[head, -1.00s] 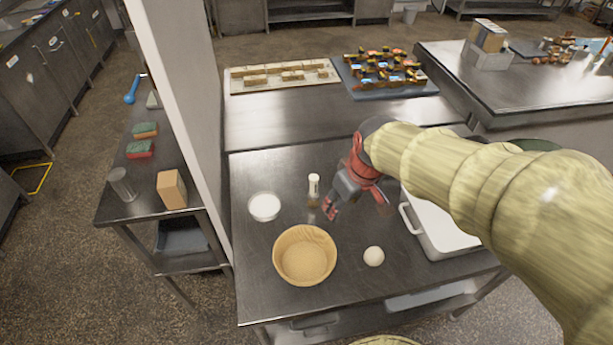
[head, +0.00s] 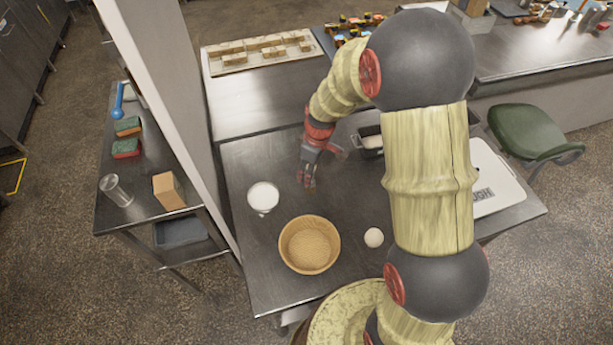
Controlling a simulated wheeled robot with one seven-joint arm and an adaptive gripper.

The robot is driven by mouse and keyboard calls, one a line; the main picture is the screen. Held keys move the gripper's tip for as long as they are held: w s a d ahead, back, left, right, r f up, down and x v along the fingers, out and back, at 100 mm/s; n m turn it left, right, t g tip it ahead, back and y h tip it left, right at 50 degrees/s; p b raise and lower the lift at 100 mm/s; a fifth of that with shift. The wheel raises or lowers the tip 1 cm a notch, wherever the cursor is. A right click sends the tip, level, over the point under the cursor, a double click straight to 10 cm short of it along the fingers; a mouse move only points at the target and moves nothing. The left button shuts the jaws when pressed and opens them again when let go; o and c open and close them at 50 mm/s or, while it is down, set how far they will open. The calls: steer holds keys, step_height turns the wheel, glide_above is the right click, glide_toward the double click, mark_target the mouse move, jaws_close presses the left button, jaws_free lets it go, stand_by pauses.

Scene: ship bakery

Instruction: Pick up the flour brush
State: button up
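I cannot clearly make out the flour brush in the head view now. My gripper (head: 306,183) points down over the steel worktable (head: 262,265), behind the wicker basket (head: 309,244) and to the right of the white bowl (head: 263,197). Its fingers are small in the picture, and whether they are apart or closed on something cannot be told. The gripper covers the spot where a small pale-topped upright object stood earlier. I cannot tell whether that object is the brush.
A dough ball (head: 374,237) lies right of the basket. A white lid (head: 497,182) and a dark container (head: 371,143) are on the right, partly behind my arm. A wall post (head: 170,95) stands close on the left. A green chair (head: 530,132) is beyond the table.

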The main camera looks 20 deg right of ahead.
steer(key=shift+s+f, duration=0.1)
steer(key=shift+f, duration=0.75)
steer(key=f, duration=0.2)
steer(key=f+b, duration=0.1)
steer(key=f, duration=0.2)
steer(key=shift+w+f, duration=0.2)
steer(key=shift+f, duration=0.15)
steer(key=shift+c, duration=0.2)
steer(key=c, duration=1.1)
steer(key=shift+c, duration=0.3)
